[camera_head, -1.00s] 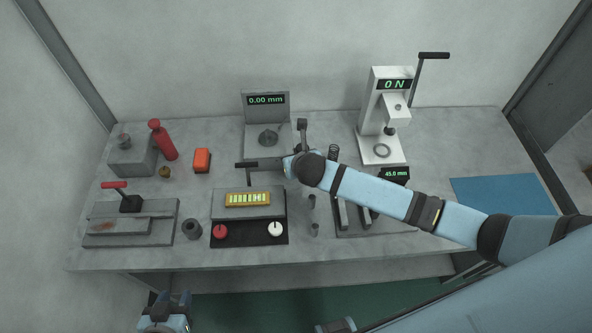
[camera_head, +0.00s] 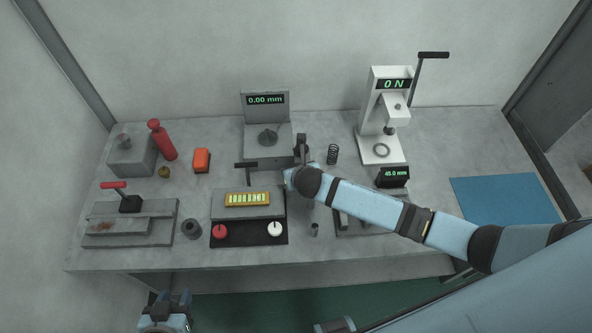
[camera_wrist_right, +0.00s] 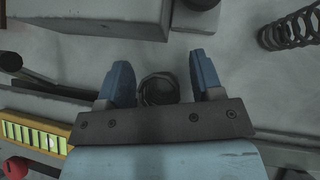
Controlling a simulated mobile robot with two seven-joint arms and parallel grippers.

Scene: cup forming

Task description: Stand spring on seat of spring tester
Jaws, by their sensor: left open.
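The dark coil spring (camera_head: 332,154) stands on the bench to the right of my right gripper, and it also shows at the upper right in the right wrist view (camera_wrist_right: 292,30). The white spring tester (camera_head: 378,110) stands at the back right and reads 0 N. Its ring-shaped seat (camera_head: 381,150) is empty. My right gripper (camera_wrist_right: 162,82) has its blue fingers apart, with a dark round thing (camera_wrist_right: 158,90) between them; a gap shows on its right side. In the head view its fingers are mostly hidden. My left gripper (camera_head: 172,298) is open and empty before the bench front.
A small 45.0 mm display (camera_head: 392,177) stands in front of the tester. A gauge (camera_head: 266,98) reads 0.00 mm. A yellow indicator (camera_head: 247,199) and a black knob panel (camera_head: 250,233) are left of my right arm. A blue mat (camera_head: 505,198) lies at the right.

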